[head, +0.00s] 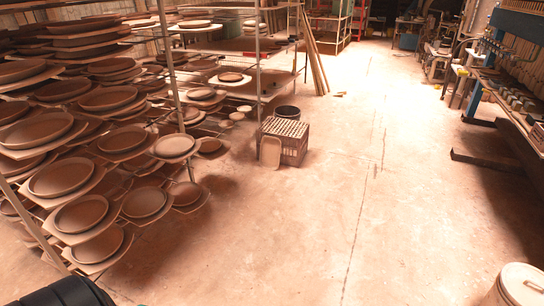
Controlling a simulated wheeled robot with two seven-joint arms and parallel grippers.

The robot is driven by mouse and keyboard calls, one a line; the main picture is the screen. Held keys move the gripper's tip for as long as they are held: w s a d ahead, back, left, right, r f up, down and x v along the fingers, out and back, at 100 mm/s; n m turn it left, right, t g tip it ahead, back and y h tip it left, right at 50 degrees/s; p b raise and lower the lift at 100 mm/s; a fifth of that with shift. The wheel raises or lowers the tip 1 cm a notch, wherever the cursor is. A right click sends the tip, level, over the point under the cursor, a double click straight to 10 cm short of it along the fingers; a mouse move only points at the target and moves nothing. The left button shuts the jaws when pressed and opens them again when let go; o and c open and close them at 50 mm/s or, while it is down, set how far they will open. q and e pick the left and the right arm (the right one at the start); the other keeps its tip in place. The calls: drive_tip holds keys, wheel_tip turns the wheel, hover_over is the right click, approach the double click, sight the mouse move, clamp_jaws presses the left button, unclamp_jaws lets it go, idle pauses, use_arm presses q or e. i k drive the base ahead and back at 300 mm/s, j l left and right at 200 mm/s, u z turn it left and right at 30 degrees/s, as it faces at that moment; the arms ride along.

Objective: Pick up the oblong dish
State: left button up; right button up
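Many brown dishes, round to oval, lie on boards on the drying rack at the left; an oval-looking one (61,178) is on a lower level. A flat tan oblong piece (270,152) with rounded corners leans upright against the front of a crate. I cannot tell for sure which of these is the oblong dish. Neither of my grippers shows in the head view, and nothing is seen held.
The dark crate (292,150) with a full top stands on the floor, a black bucket (287,113) behind it. A pale lidded container (522,284) is at the bottom right. A long bench (515,112) lines the right. The middle floor is clear.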

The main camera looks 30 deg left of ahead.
sight(270, 147)
drive_tip(key=i+j+u, duration=0.3)
drive_tip(key=i, duration=0.35)
drive_tip(key=i+j+u, duration=0.3)
drive_tip(key=i, duration=0.35)
drive_tip(key=i+u, duration=0.35)
drive_tip(key=i, duration=2)
